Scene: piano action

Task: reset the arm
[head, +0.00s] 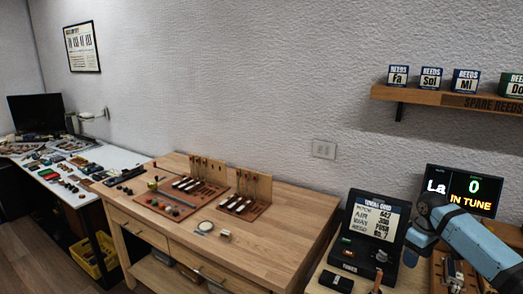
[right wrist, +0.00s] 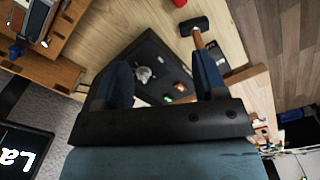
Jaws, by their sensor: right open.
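My right arm (head: 465,238) comes in from the right edge in the head view and bends down in front of the display. My right gripper (right wrist: 162,78) is open in the right wrist view, with its two blue fingers apart and nothing held between them. Beyond the fingers is the black tuner case (right wrist: 150,62) with its knob; it also shows in the head view (head: 371,222) with its lid upright. I cannot tell the exact gap between fingers and case. My left gripper is not in view.
The lit display (head: 464,190) reads La, 0, IN TUNE. A wooden shelf (head: 430,97) holds reed boxes above. A wooden bench (head: 265,245) with boards of parts stands centre. A black-headed mallet (right wrist: 194,27) lies near the case. A white table (head: 75,180) stands left.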

